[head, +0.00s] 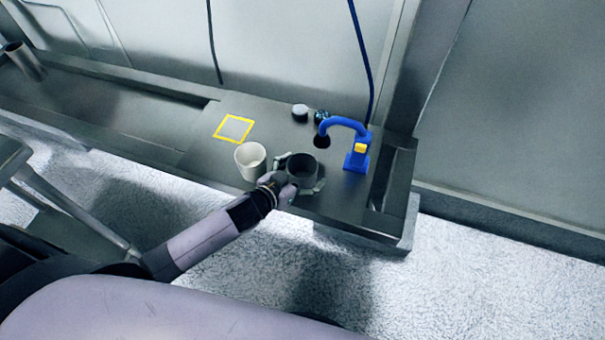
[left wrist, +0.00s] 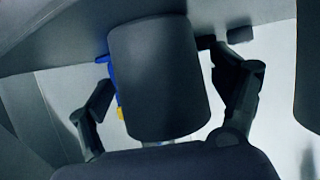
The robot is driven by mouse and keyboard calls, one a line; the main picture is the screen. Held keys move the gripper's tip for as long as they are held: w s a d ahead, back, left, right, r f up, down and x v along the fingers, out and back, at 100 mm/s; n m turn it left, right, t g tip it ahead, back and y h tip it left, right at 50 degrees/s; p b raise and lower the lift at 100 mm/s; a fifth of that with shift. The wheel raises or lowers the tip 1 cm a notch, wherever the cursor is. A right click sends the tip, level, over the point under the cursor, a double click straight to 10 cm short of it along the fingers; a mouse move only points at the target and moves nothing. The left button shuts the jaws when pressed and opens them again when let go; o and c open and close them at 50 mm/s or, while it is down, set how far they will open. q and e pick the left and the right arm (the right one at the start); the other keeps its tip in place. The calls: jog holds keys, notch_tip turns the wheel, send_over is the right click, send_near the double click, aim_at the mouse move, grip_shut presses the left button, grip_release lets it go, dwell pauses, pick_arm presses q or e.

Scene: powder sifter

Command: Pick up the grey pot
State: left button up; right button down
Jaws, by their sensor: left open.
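The grey pot (head: 301,168) is a dark grey open cylinder standing upright on the bench, near its front edge. In the left wrist view the pot (left wrist: 158,78) fills the middle of the picture. My left gripper (head: 304,184) has its fingers spread around the pot, one on each side. In the left wrist view the left gripper (left wrist: 165,85) is open, with gaps between the fingers and the pot's wall. The pot's lower front is partly hidden by the gripper in the head view. My right gripper is in neither view.
A white pot (head: 250,163) stands close to the left of the grey pot. A blue tap-like fixture (head: 357,155) with a yellow part stands to the right, by a dark hole. A yellow square outline (head: 218,134) marks the bench behind. Small items, including a pale round one (head: 300,112), stand further back.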

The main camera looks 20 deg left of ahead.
pick_arm(q)
jog(key=shift+c, duration=0.4)
jog(key=c, duration=1.2)
